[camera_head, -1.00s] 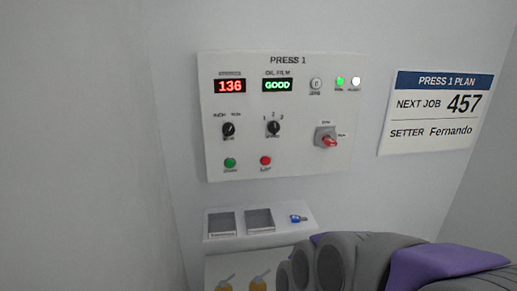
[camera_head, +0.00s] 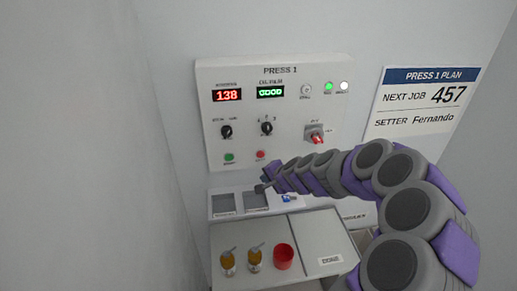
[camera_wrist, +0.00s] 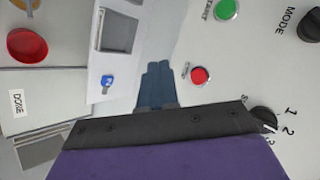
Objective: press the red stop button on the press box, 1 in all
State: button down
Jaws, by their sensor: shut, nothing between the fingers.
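The press box (camera_head: 290,140) is a white wall panel marked PRESS 1. Its red stop button (camera_head: 260,155) is at the lower edge, right of the green start button (camera_head: 229,157). In the wrist view the red button (camera_wrist: 199,75) lies just right of my fingertips, with the green button (camera_wrist: 226,9) above it. My gripper (camera_head: 263,187) is below the red button in the head view. In the wrist view my gripper (camera_wrist: 158,68) has its fingers together and empty. I see a gap in the picture between fingers and button; contact does not show.
Below the panel is a shelf with trays (camera_head: 227,203) and a blue tag or lock (camera_wrist: 107,81). Knobs (camera_head: 267,128) and a red-handled switch (camera_head: 316,137) sit on the panel.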

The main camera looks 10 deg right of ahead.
aim_at(261, 154)
jog(key=shift+d, duration=0.75)
jog(key=shift+w+a, duration=0.2)
jog(key=shift+w, duration=1.3)
jog(key=shift+w+a, duration=0.2)
jog(key=shift+w, duration=1.25)
jog(key=shift+w+a, duration=0.2)
jog(key=shift+w, duration=1.3)
jog(key=shift+d, duration=0.3)
jog(key=shift+a, duration=0.2)
jog(key=shift+w+d, duration=0.1)
jog(key=shift+w, duration=0.05)
jog(key=shift+w, duration=0.2)
